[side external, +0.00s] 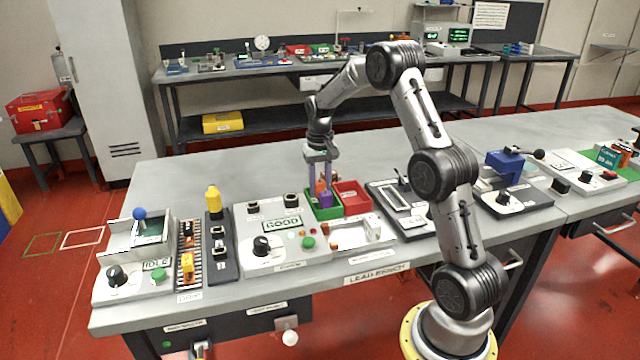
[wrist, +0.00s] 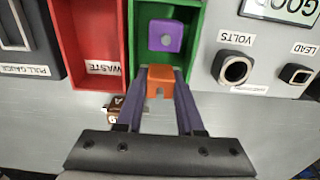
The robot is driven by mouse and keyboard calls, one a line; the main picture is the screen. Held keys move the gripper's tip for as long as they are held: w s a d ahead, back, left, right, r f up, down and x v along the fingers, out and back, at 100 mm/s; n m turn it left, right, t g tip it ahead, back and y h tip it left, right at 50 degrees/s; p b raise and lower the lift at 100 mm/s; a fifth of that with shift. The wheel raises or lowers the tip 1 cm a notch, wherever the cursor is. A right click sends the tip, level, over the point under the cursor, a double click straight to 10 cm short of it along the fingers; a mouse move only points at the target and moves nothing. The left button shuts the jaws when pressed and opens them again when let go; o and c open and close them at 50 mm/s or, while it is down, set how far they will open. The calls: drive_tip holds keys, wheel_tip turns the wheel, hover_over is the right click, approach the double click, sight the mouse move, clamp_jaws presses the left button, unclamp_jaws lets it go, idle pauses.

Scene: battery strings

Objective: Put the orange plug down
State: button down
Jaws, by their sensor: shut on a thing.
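The orange plug (wrist: 160,82) is between the fingertips of my gripper (wrist: 160,75), which is shut on it. In the wrist view it is over the near end of the green tray (wrist: 197,45). Whether it touches the tray floor cannot be told. A purple block (wrist: 165,36) lies in the green tray beyond the plug. In the side view my gripper (side external: 319,182) points down at the green tray (side external: 322,213), and the purple block (side external: 326,200) shows beside the fingers. The orange plug (side external: 319,186) is partly hidden by the fingers there.
A red tray marked WASTE (wrist: 92,45) adjoins the green tray. A tester panel with a GOOD display (side external: 282,224) and VOLTS and LEAD sockets stands on the other side. A small brown block (wrist: 115,103) lies near the fingers. A pull gauge (side external: 400,200) stands beyond the red tray.

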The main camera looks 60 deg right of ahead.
sight(320, 182)
drive_tip(key=c, duration=0.5)
unclamp_jaws()
wheel_tip(320, 182, up, 12)
drive_tip(key=s+a+r+n+t, duration=0.1)
drive_tip(key=s+a+r+n, duration=0.15)
drive_tip(key=a+r, duration=0.4)
drive_tip(key=s+a+r+n+t, duration=0.1)
drive_tip(key=s+a+r+n, duration=0.1)
drive_tip(key=s+a, duration=0.65)
drive_tip(key=s+a+f+n+t, duration=0.1)
drive_tip(key=s+a, duration=0.3)
drive_tip(key=s+a+f+n+t, duration=0.1)
drive_tip(key=s+a+f+n, duration=0.1)
drive_tip(key=s, duration=0.3)
drive_tip(key=s+a+f+n+t, duration=0.1)
drive_tip(key=s+a+f, duration=0.1)
drive_tip(key=s+a, duration=0.2)
drive_tip(key=shift+s+a+n+t, duration=0.15)
drive_tip(key=shift+a+n+t, duration=0.15)
drive_tip(key=shift+a, duration=0.5)
